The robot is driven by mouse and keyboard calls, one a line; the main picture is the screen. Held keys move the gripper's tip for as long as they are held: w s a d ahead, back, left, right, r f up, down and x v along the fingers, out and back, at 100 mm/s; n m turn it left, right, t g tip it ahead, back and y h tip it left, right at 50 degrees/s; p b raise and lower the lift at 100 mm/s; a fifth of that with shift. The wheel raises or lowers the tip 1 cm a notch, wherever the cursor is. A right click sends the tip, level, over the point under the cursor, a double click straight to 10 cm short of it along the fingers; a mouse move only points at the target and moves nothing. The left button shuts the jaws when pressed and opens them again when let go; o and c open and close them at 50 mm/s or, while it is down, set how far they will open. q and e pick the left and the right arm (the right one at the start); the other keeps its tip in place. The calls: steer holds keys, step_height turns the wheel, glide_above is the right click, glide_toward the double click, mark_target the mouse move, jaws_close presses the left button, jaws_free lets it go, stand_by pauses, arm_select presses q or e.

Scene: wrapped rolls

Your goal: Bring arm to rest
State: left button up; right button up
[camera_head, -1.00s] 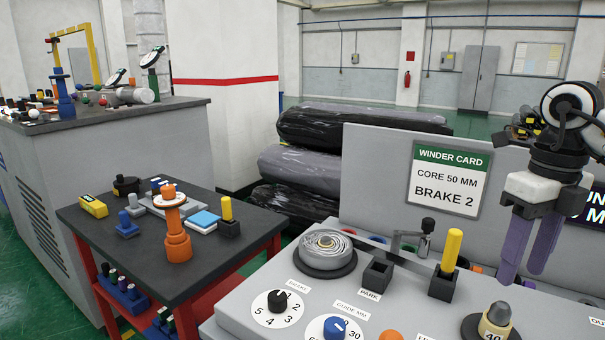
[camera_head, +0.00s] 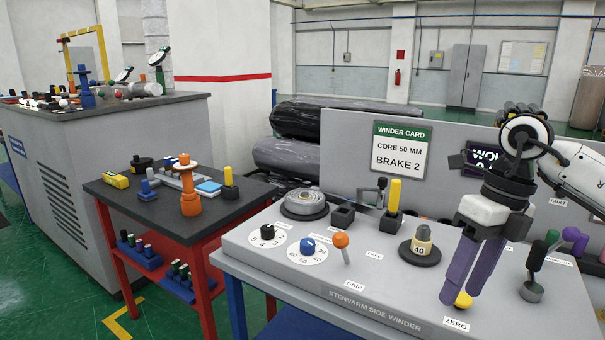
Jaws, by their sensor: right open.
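My right gripper (camera_head: 463,267) hangs in the air over the right part of the grey winder console (camera_head: 310,265), its two purple fingers pointing down. It is open and empty, with a small gap between the fingers. A yellow button (camera_head: 463,300) by the ZERO label shows near the fingertips; whether they touch it I cannot tell. My right arm (camera_head: 580,170) comes in from the right edge. My left gripper is not in view.
A red-framed cart (camera_head: 205,265) stands left.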

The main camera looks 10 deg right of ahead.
steer(key=s+a+f+m+t+y, duration=0.25)
steer(key=a+y, duration=0.65)
steer(key=a, duration=0.7)
steer(key=s+a+f+m+t+y, duration=0.1)
steer(key=a+m+y, duration=0.3)
steer(key=a+y, duration=0.85)
steer(key=w+d+f+m+t+h, duration=0.1)
steer(key=d+f+m+t+h, duration=0.2)
steer(key=f+m+t+h, duration=0.55)
steer(key=w+d+f+m+t+h, duration=0.2)
steer(key=d+f+m+t+h, duration=0.2)
steer(key=f+m+h, duration=0.75)
steer(key=s+d+f+m+g, duration=0.3)
steer(key=s+f+m, duration=0.2)
steer(key=s+f, duration=0.3)
steer(key=s+d+f+m+g+h, duration=0.1)
steer(key=s+d+f+m+g, duration=0.2)
steer(key=s+f+m, duration=0.3)
steer(key=s+f+g, duration=0.1)
steer(key=s+f, duration=0.2)
steer(key=s, duration=0.1)
steer(key=shift+s+d, duration=0.25)
steer(key=shift+s, duration=0.15)
steer(key=shift+c, duration=0.3)
